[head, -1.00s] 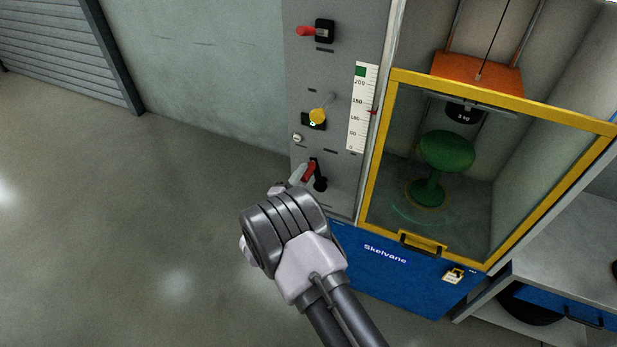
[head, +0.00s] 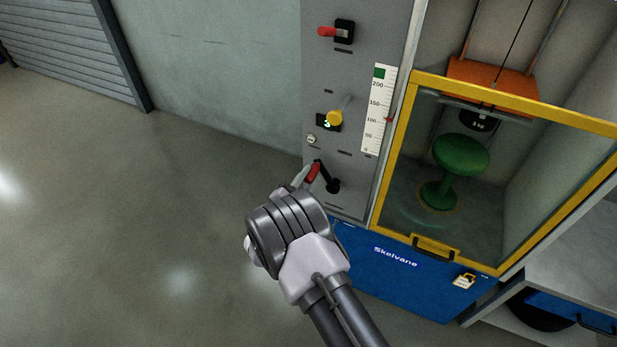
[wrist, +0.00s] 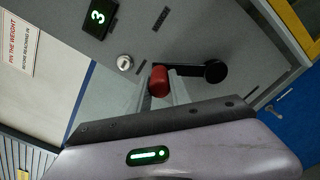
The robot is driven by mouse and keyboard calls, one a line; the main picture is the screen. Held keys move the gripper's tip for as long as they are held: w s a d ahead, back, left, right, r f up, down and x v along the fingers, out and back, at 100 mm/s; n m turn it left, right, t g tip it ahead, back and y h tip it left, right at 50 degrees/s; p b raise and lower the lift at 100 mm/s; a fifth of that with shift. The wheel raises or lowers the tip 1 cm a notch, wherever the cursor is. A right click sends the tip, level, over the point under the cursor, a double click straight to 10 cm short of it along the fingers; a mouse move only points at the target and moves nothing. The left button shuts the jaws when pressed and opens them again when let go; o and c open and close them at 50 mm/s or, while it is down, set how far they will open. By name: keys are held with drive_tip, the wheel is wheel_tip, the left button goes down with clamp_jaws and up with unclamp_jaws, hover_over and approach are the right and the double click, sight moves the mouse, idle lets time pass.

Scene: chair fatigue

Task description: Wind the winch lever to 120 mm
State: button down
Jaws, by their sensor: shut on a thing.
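The winch lever has a red grip (head: 313,172) and a black crank arm on a hub (head: 333,186), low on the grey panel. My gripper (head: 301,178) is shut on the red grip, left of and above the hub. In the wrist view the red grip (wrist: 158,82) sits between the fingers, and the black arm runs right to the hub (wrist: 215,71). The white scale (head: 379,110) has a red pointer (head: 389,119) at about the 100 mark; the exact value is too small to read. The black weight (head: 478,121) hangs under an orange carriage (head: 492,80), above the green stool (head: 461,155).
Above the lever are a yellow knob (head: 335,118), a green display showing 3 (wrist: 98,17), a round lock (wrist: 124,62) and a red-handled switch (head: 328,31). A yellow-framed guard (head: 403,115) stands right of the panel. The floor at left is clear.

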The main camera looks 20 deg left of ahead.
drive_tip(key=shift+r, duration=0.1)
drive_tip(key=c, duration=1.2)
unclamp_jaws()
drive_tip(key=s+p, duration=0.1)
drive_tip(key=s, duration=0.4)
drive_tip(key=s+a+p, duration=0.1)
drive_tip(key=s, duration=0.5)
drive_tip(key=s+p, duration=0.2)
drive_tip(key=s, duration=0.4)
drive_tip(key=shift+s+a, duration=0.15)
drive_tip(key=shift+s, duration=0.05)
